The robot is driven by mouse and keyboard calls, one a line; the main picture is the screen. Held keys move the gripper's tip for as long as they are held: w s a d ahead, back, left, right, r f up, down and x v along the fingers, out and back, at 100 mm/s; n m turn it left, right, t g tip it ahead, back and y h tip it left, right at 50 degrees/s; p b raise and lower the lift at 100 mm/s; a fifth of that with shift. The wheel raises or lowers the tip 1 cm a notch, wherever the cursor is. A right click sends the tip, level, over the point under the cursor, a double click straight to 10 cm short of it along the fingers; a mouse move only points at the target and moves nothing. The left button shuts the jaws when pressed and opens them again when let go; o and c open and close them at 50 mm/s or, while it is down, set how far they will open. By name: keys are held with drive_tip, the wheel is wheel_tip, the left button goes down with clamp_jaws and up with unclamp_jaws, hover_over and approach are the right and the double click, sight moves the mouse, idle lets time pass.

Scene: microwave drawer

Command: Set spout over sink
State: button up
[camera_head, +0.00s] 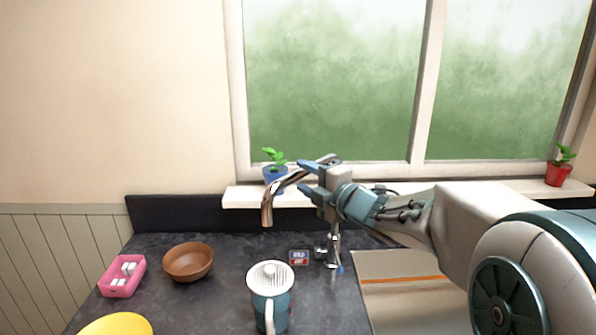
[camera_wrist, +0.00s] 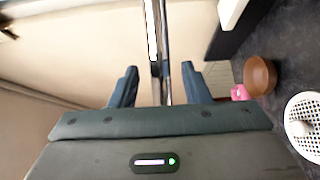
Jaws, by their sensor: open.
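The chrome faucet spout (camera_head: 267,208) stretches left from the faucet and bends down over the dark counter, left of the sink (camera_head: 400,300). The faucet base (camera_head: 334,250) stands at the back of the counter by the sink's left edge. My gripper (camera_head: 303,178) is open at the raised part of the spout. In the wrist view, the chrome spout (camera_wrist: 160,45) runs between the two fingers of my gripper (camera_wrist: 160,75), with gaps visible on both sides. The sink is partly hidden by my arm.
A teal pitcher (camera_head: 270,300) stands in front of the faucet. A brown bowl (camera_head: 188,262), pink tray (camera_head: 122,276) and yellow dish (camera_head: 117,325) are at left. A blue pot (camera_head: 275,174) sits on the sill behind the spout; a red pot (camera_head: 558,174) is far right.

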drive_tip(key=shift+x, duration=1.5)
clamp_jaws()
drive_tip(key=shift+s+d+p, duration=0.1)
drive_tip(key=shift+d+p, duration=0.05)
drive_tip(key=shift+p, duration=0.15)
